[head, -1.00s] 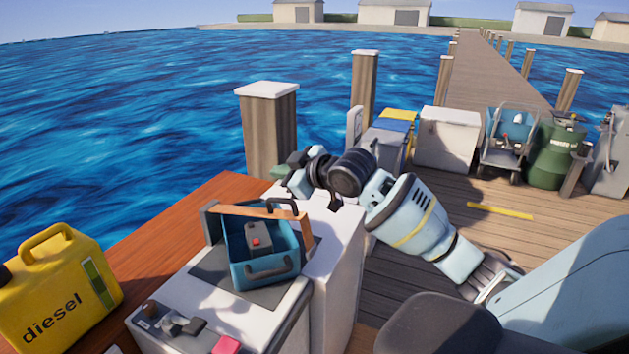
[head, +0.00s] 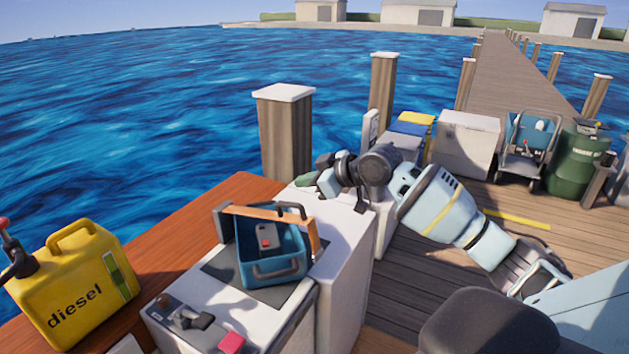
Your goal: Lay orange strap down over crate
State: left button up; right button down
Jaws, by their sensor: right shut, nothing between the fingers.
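The crate (head: 266,267) is a blue open box with dark handles, standing on a dark mat on the white cabinet. A grey block with a red button sits inside it. The orange strap (head: 265,217) stands raised along the crate's far side, not flat across the opening; its right end bends down beside the crate. My right gripper (head: 318,175) is shut and empty, beyond the crate and up to the right, apart from the strap as far as I can see. Its fingertips are small and partly hidden against the cabinet. My left gripper is not in view.
A yellow diesel can (head: 75,288) stands at the left, by a dark part with a red knob (head: 4,222). A lever panel (head: 185,318) and a red-pink block (head: 232,343) are in front of the crate. A wooden post (head: 285,135) rises behind.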

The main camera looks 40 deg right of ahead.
send_over(294, 204)
jog(key=a, duration=0.1)
notch_tip(294, 204, down, 2)
jog(key=f, duration=0.1)
jog(key=shift+w+d+f, duration=0.15)
jog(key=shift+d+f, duration=0.05)
jog(key=shift+f, duration=0.6)
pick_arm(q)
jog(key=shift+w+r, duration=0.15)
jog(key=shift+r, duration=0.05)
pick_arm(e)
jog(key=shift+d+f, duration=0.25)
jog(key=shift+f, duration=0.65)
jog(key=shift+s, duration=0.2)
